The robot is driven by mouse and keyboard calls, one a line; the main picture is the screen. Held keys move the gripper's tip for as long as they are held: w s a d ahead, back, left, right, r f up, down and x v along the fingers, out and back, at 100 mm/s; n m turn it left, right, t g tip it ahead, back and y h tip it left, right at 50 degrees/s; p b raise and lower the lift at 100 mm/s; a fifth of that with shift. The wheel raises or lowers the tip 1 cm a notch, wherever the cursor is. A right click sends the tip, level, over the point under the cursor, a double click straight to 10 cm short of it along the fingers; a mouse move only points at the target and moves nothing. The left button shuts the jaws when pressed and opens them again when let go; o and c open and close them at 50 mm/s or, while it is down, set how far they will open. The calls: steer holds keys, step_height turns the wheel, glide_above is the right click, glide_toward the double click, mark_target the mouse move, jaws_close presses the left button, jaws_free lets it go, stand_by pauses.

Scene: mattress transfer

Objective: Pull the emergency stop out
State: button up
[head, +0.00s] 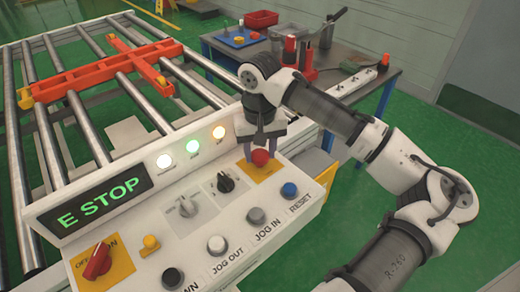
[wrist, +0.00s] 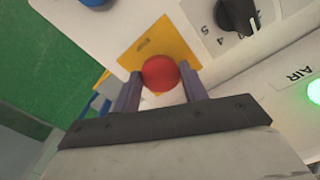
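The emergency stop is a red round mushroom button (head: 260,158) on a yellow plate, at the back right of the white control panel (head: 215,214). My gripper (head: 261,154) is over it, pointing down, with one finger on each side. In the wrist view the red button (wrist: 160,73) lies between the two grey fingertips (wrist: 158,82). The fingers are apart. A narrow gap seems to show on each side, and contact cannot be made out. The panel display (head: 100,203) reads "E STOP" in green.
A black selector knob (head: 225,183) and a blue reset button (head: 289,190) are close to my gripper. Lit lamps (head: 192,146) line the panel's raised back. A roller conveyor (head: 75,75) with an orange frame lies behind. A blue table (head: 345,60) with tools stands behind my arm.

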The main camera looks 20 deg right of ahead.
mark_target(260, 154)
steer(key=c, duration=0.7)
steer(key=shift+r+p, duration=0.95)
steer(key=shift+r, duration=0.05)
steer(key=shift+w+f, duration=0.1)
steer(key=o, duration=1.4)
step_height(260, 154, up, 14)
steer(key=shift+f+b, duration=0.1)
steer(key=shift+b, duration=0.8)
